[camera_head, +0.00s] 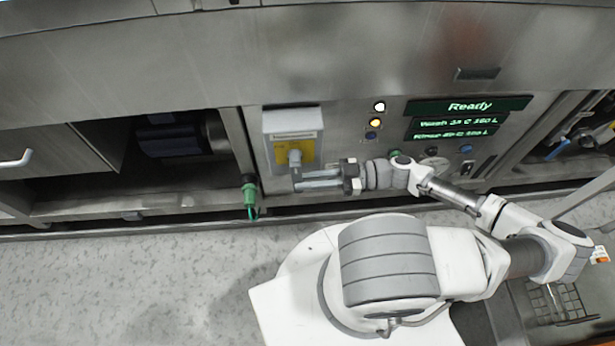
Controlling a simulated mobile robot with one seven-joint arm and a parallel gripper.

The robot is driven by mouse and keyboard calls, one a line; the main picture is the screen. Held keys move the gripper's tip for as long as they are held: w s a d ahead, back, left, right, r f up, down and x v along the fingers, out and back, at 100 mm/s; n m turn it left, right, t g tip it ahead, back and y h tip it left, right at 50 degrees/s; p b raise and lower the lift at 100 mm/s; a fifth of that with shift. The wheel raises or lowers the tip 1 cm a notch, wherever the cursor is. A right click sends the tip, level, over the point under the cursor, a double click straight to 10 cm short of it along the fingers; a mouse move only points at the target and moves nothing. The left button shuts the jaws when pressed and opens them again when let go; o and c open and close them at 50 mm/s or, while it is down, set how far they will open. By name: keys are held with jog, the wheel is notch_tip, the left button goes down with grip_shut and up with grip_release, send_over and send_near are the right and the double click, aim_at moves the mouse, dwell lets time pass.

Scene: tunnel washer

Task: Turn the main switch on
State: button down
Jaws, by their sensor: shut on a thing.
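The main switch (295,152) is a yellow plate with a pale knob, set in a grey box (292,120) on the washer's steel front panel. My gripper (298,180) reaches in from the right, with its fingers pointing left at the lower end of the knob. The fingers are shut on the switch knob (295,157). The fingertips partly cover the knob's lower part, so its exact angle is hard to tell.
A lit display (468,107) reads "Ready", with wash and rinse lines below. Indicator lamps (379,107) sit left of it. A green valve handle (249,195) hangs left of the switch. An open bay (180,165) lies further left. The floor (130,285) at lower left is clear.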

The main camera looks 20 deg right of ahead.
jog(key=shift+a+f+y, duration=0.15)
jog(key=shift+f+y, duration=0.05)
jog(key=shift+y, duration=0.1)
jog(key=c, duration=0.9)
grip_release()
jog(key=p+v, duration=0.2)
jog(key=v, duration=1.5)
jog(key=shift+s, duration=0.15)
